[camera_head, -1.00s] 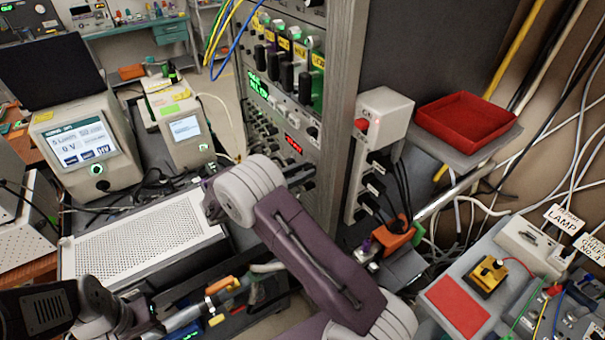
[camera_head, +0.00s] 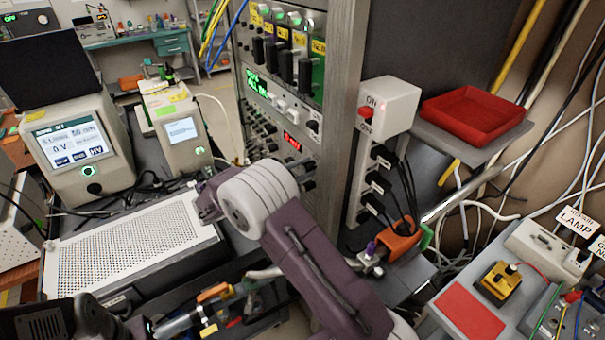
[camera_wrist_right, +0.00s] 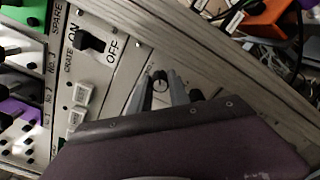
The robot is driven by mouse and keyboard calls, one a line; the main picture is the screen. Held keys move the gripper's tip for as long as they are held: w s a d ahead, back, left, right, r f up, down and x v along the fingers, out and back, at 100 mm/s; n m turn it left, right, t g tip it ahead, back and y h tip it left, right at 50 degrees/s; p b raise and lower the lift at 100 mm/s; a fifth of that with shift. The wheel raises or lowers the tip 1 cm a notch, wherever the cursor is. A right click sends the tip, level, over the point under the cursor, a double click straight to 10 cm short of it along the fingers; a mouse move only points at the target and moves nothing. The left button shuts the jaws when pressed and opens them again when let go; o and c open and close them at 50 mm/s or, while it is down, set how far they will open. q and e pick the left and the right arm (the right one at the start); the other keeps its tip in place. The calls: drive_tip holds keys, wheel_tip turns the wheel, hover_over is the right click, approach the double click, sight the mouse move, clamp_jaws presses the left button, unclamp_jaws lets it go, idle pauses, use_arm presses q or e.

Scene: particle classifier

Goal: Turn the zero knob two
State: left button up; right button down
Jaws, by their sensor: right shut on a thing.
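In the right wrist view, my right gripper (camera_wrist_right: 159,92) has its two grey fingers on either side of a small round knob (camera_wrist_right: 160,82) on a pale panel, and it is shut on it. The knob has a light mark on its face. I cannot read its label. My left arm's dark parts show at the bottom left, with no jaws to be made out.
In the wrist view, a black ON/OFF switch (camera_wrist_right: 90,42) and white buttons (camera_wrist_right: 81,92) are left of the fingers. In the head view, a white box with a red switch (camera_head: 389,104), a red tray (camera_head: 475,118) and loose cables stand right of the rack (camera_head: 345,90).

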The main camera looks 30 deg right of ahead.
drive_tip(key=shift+m, duration=0.3)
idle(0.4)
drive_tip(key=c, duration=1.5)
unclamp_jaws()
drive_tip(key=a+b, duration=0.1)
drive_tip(key=a, duration=0.8)
drive_tip(key=shift+s+b, duration=0.3)
drive_tip(key=shift+s, duration=0.05)
drive_tip(key=shift+a, duration=0.1)
